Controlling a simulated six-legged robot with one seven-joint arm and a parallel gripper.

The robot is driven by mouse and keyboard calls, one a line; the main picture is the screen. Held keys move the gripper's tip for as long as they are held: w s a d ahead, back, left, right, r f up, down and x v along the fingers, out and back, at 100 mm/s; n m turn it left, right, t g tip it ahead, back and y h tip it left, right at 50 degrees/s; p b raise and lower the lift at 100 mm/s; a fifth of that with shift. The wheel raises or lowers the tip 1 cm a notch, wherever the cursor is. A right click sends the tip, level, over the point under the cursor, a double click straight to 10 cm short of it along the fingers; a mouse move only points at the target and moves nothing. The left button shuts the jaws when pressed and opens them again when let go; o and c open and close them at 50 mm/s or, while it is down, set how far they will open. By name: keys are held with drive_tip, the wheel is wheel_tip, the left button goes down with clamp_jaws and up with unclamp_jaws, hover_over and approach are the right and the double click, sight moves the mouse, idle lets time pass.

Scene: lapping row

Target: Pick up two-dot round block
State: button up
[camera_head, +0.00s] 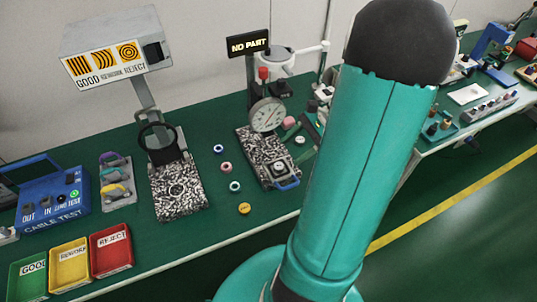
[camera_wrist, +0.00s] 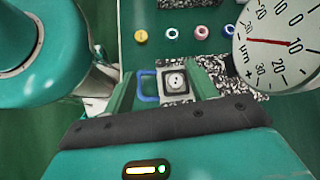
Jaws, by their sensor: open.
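The two-dot round block (camera_wrist: 175,81) is a small pale disc with dark dots, seated in a dark square nest. The nest is on the speckled plate under the dial gauge, beside a blue handle (camera_wrist: 147,86). In the head view the round block (camera_head: 279,167) sits near the front of that speckled plate (camera_head: 258,150). My gripper (camera_wrist: 161,70) is open, its two green fingers either side of the nest in the wrist picture. It looks to be above the block and empty; the exact height is unclear. My arm hides much of it in the head view.
The dial gauge (camera_head: 267,115) stands close behind the block. A flatness viewer (camera_head: 118,50), cable tester (camera_head: 52,200) and green, yellow and red trays (camera_head: 110,267) stand farther left.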

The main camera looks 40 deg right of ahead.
drive_tip(key=s+d+f+m+t+y, duration=0.1)
drive_tip(key=s+d+f+m+t, duration=0.45)
drive_tip(key=d+m, duration=0.2)
approach(277, 165)
drive_tip(key=shift+w+a+f+n, duration=0.25)
drive_tip(key=shift+a+f, duration=0.1)
drive_tip(key=shift+a, duration=0.15)
drive_tip(key=shift+w+a+f+n, duration=0.1)
drive_tip(key=shift+w+a+f, duration=0.2)
drive_tip(key=shift+a, duration=0.2)
drive_tip(key=x, duration=0.5)
drive_tip(key=shift+w, duration=0.2)
drive_tip(key=c, duration=1.1)
drive_tip(key=shift+c, duration=0.2)
drive_tip(key=shift+r, duration=0.15)
